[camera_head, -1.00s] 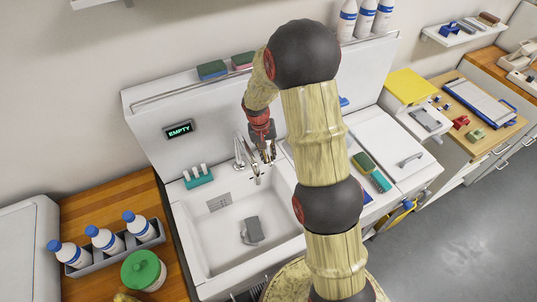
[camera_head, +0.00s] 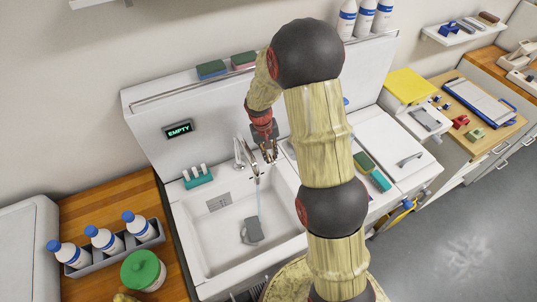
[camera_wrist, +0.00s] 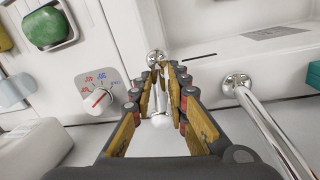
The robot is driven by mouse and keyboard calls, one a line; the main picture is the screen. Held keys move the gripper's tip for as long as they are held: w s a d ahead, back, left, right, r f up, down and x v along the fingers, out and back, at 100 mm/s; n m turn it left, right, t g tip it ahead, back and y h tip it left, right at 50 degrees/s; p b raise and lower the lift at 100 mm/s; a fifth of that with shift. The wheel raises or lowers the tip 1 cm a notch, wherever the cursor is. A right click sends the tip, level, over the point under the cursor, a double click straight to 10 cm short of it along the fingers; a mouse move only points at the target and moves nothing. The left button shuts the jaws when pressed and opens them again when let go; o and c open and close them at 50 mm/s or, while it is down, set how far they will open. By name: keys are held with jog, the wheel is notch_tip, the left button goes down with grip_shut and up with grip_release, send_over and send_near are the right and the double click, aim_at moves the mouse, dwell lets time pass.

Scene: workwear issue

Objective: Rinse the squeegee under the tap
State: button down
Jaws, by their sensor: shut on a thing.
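A dark grey piece that looks like the squeegee (camera_head: 251,230) lies on the floor of the white sink basin (camera_head: 203,243). The chrome tap (camera_head: 240,152) stands at the sink's back edge, and a thin stream of water falls from it onto the grey piece. My gripper (camera_head: 270,156) is beside the tap, to its right. In the wrist view my gripper (camera_wrist: 164,80) is shut on the chrome tap lever (camera_wrist: 159,112), and the spout (camera_wrist: 268,125) is to the right. The lever is mostly hidden by my gripper in the head view.
A teal holder (camera_head: 198,177) stands at the sink's back left. A grey crate of bottles (camera_head: 106,253) and a green-lidded jar (camera_head: 144,270) are on the left wooden counter. A display (camera_head: 179,129) reads EMPTY. A dial (camera_wrist: 102,97) is left of the lever.

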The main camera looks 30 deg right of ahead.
jog(key=shift+d+r+n, duration=0.1)
jog(key=shift+d+n, duration=0.3)
jog(key=shift+n, duration=0.2)
jog(key=c, duration=1.8)
grip_release()
notch_tip(320, 180, up, 12)
jog(key=a, duration=0.2)
jog(key=shift+o, duration=0.4)
